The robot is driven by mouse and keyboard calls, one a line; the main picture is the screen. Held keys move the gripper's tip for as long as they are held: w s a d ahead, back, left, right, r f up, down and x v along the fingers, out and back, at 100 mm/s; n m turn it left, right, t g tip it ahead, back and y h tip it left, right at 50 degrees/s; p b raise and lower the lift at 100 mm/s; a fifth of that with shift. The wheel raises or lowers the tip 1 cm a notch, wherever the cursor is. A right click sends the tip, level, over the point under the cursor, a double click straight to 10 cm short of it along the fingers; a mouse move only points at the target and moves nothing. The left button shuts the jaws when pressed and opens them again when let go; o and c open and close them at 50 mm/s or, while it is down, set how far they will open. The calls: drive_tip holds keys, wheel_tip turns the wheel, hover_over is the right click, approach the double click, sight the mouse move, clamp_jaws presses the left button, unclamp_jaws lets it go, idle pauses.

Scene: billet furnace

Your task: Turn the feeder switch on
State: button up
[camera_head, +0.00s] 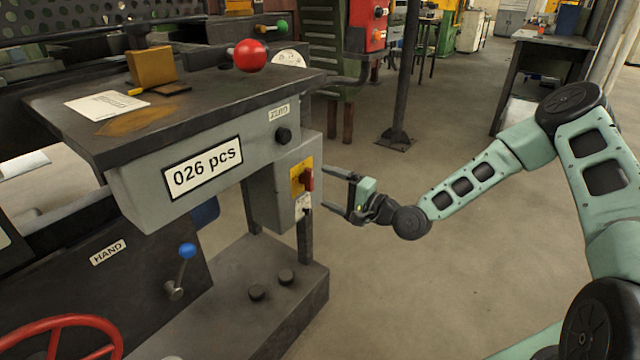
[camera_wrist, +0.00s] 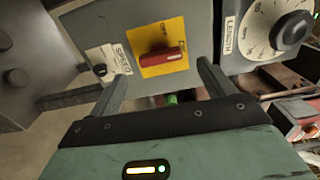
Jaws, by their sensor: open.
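A red rotary switch handle (camera_head: 307,180) stands on a yellow plate (camera_head: 296,178) on the side of a grey control box under the machine table. In the wrist view the red handle (camera_wrist: 162,59) lies nearly crosswise on its yellow plate (camera_wrist: 160,40), with small markings too blurred to read surely. My gripper (camera_head: 316,190) is open and empty, its two fingers pointing at the box. In the wrist view my gripper (camera_wrist: 160,72) has one finger on each side of the handle's line, apart from the handle. Contact with the box cannot be told.
A SPEED label (camera_wrist: 122,60) with a small black knob (camera_wrist: 100,70) sits beside the plate. A LENGTH dial (camera_wrist: 290,30) is on the other side. A red ball knob (camera_head: 250,55) and a blue-tipped lever (camera_head: 187,251) stand out from the machine.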

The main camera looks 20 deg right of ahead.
drive_tip(key=v, duration=1.3)
drive_tip(key=shift+p, duration=0.4)
drive_tip(key=s+a+f+n+g+h, duration=0.3)
drive_tip(key=s+a+n+g+h, duration=0.15)
drive_tip(key=a+n+g, duration=0.55)
drive_tip(key=s+a+r+n+g+h, duration=0.2)
drive_tip(key=s+a+r+n+h, duration=0.15)
drive_tip(key=s+r, duration=0.65)
drive_tip(key=s+a+r+n+g+h, duration=0.25)
drive_tip(key=s+a+r+n, duration=0.2)
drive_tip(key=s, duration=0.85)
wheel_tip(320, 180, up, 21)
drive_tip(key=p, duration=2)
drive_tip(key=shift+d+n, duration=0.3)
drive_tip(key=shift+d, duration=0.15)
drive_tip(key=shift+f+y, duration=0.15)
drive_tip(key=shift+y, duration=0.1)
